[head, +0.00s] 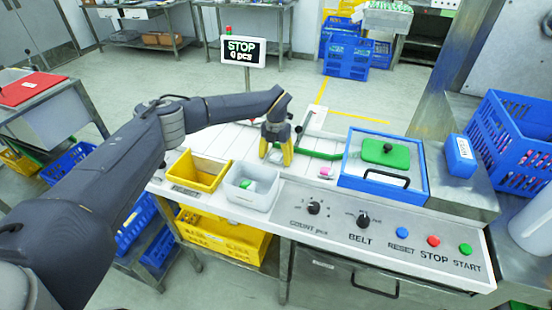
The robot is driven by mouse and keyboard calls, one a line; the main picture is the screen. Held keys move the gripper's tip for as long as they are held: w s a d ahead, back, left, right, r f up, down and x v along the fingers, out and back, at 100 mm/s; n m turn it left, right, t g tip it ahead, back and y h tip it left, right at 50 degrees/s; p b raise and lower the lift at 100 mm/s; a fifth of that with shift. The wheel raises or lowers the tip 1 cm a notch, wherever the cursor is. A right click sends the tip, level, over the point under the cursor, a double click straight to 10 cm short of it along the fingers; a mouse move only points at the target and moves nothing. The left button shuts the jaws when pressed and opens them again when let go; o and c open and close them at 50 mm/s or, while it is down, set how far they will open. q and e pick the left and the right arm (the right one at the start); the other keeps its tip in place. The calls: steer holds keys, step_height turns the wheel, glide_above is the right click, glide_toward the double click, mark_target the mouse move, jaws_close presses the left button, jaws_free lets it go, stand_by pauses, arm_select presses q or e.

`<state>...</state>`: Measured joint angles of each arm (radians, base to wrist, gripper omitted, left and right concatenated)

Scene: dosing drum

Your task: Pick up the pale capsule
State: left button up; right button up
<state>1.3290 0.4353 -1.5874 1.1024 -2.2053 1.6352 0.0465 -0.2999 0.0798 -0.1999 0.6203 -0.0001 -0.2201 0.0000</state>
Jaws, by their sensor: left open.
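My left gripper (276,158) points down over the white slatted worktop, its yellow fingers apart. I cannot make out anything held between them. A small pink-and-white piece (325,172), possibly a capsule, lies on the worktop to the right of the gripper, apart from it. A small green-and-white piece (246,184) lies inside the pale bin (262,203). I cannot tell for sure which piece is the pale capsule; one may be hidden behind the fingers. My right gripper is not in view.
A yellow bin (196,182) stands left of the pale bin. A green curved guide (320,155) runs right of the gripper to a blue-framed box with a green lid (386,153). Knobs and buttons line the front panel (375,224). A display (243,51) reads STOP, 0 pcs.

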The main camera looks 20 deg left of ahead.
arm_select(q)
steer(key=shift+f, duration=0.1)
steer(key=c, duration=1)
